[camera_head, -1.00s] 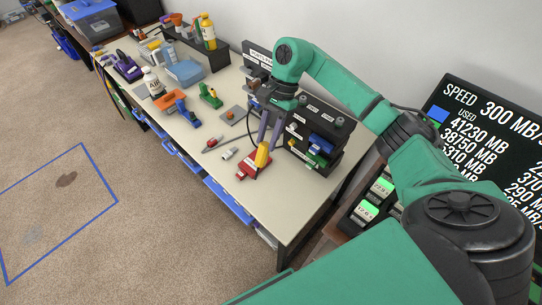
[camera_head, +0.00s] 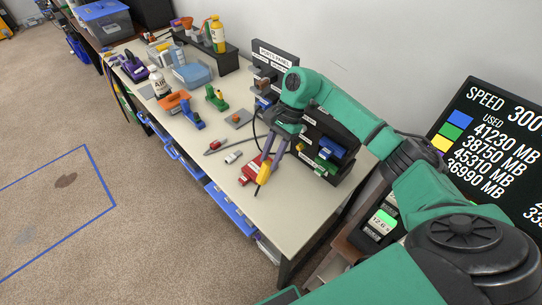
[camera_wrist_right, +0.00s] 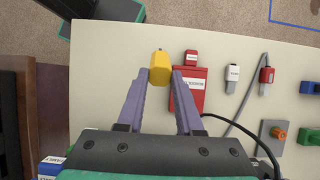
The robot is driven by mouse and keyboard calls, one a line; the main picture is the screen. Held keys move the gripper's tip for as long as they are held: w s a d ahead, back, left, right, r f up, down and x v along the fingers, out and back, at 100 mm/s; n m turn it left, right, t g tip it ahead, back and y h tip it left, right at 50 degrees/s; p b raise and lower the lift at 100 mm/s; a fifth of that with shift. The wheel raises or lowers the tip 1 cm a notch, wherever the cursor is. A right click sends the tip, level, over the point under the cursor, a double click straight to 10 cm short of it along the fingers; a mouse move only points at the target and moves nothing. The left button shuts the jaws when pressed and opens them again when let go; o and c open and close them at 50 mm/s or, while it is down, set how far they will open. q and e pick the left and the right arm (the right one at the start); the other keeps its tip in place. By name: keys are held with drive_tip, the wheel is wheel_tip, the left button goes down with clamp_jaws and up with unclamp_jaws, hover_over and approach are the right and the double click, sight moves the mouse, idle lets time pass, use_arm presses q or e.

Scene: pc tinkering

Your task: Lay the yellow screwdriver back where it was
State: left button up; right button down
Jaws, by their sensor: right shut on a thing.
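My right gripper (camera_head: 268,162) is shut on the yellow screwdriver (camera_head: 264,173). In the head view its handle hangs from the fingertips and a thin dark shaft points down toward the bench top. It is beside the red case (camera_head: 252,170); whether its tip touches anything is unclear. In the right wrist view the yellow handle (camera_wrist_right: 160,69) sits between the two purple-grey fingers, just left of the red case (camera_wrist_right: 190,94). The shaft is mostly hidden there. My left gripper is not in view.
Small connectors, including a white one (camera_head: 233,157) and a red one (camera_wrist_right: 191,57), lie near the red case. The black ports panel (camera_head: 325,140) stands behind my gripper. The bench top (camera_head: 290,215) is clear toward the near end. A screen (camera_head: 495,150) stands at right.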

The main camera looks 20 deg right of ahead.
drive_tip(key=shift+f+b, duration=0.3)
drive_tip(key=shift+f, duration=0.05)
idle(0.5)
drive_tip(key=c, duration=1)
unclamp_jaws()
drive_tip(key=o, duration=0.6)
drive_tip(key=shift+d+r, duration=0.1)
drive_tip(key=shift+w+d+r+b, duration=0.25)
drive_tip(key=shift+d+r, duration=0.25)
drive_tip(key=shift+d, duration=0.15)
drive_tip(key=shift+w+d+r+b, duration=0.1)
drive_tip(key=shift+w+d+r, duration=0.1)
drive_tip(key=shift+d+r, duration=0.35)
drive_tip(key=shift+d, duration=0.15)
